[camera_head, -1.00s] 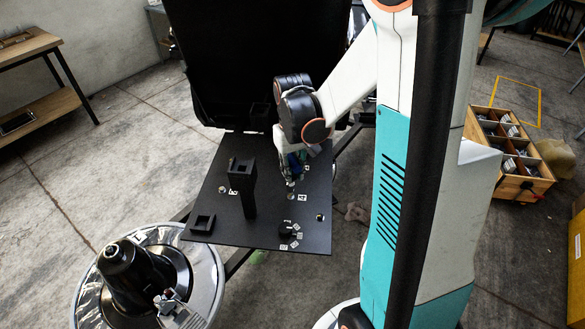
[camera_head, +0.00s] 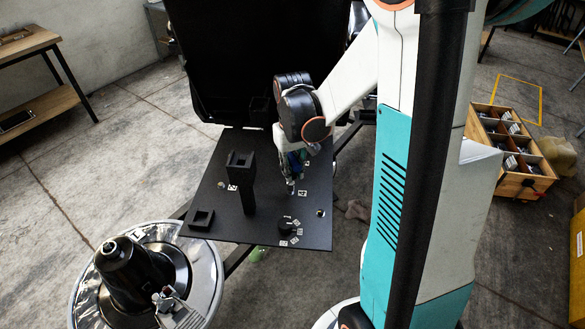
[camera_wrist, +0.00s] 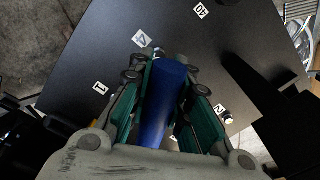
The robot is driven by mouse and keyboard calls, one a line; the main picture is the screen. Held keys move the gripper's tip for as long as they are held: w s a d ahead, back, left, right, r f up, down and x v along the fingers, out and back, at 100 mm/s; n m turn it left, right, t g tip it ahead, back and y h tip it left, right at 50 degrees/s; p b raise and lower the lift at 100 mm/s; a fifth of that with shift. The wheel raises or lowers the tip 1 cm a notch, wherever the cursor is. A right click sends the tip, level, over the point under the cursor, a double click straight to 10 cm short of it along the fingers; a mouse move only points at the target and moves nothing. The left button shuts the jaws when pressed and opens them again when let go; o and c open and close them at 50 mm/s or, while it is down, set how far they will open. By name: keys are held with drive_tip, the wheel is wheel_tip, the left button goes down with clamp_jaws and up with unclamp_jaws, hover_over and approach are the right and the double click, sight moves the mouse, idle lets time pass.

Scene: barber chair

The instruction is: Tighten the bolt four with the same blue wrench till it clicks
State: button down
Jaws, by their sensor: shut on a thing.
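My gripper (camera_head: 292,168) reaches down over the black plate (camera_head: 268,222). In the wrist view my gripper (camera_wrist: 165,92) is shut on the blue wrench (camera_wrist: 164,100), a thick blue shaft between its teal pads. The wrench's lower end points at the plate near a label (camera_head: 302,193) in the head view. Whether the wrench sits on a bolt there is hidden. Another bolt (camera_head: 221,185) shows at the plate's left.
A tall black post (camera_head: 248,190) stands on the plate left of my gripper. A small black square holder (camera_head: 201,218) sits at the left corner and a black knob (camera_head: 286,227) near the front edge. A wooden parts box (camera_head: 506,160) stands on the floor at right.

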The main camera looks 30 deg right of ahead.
drive_tip(key=shift+f+b, duration=0.65)
drive_tip(key=shift+f, duration=0.05)
idle(0.5)
drive_tip(key=m, duration=0.4)
drive_tip(key=shift+w+a+m+b, duration=0.15)
drive_tip(key=shift+a+m+b, duration=0.1)
drive_tip(key=shift+m+b, duration=0.05)
idle(0.3)
drive_tip(key=shift+a+m, duration=0.1)
drive_tip(key=shift+m, duration=0.6)
drive_tip(key=m, duration=0.3)
drive_tip(key=shift+w+a, duration=0.15)
drive_tip(key=shift+w, duration=0.05)
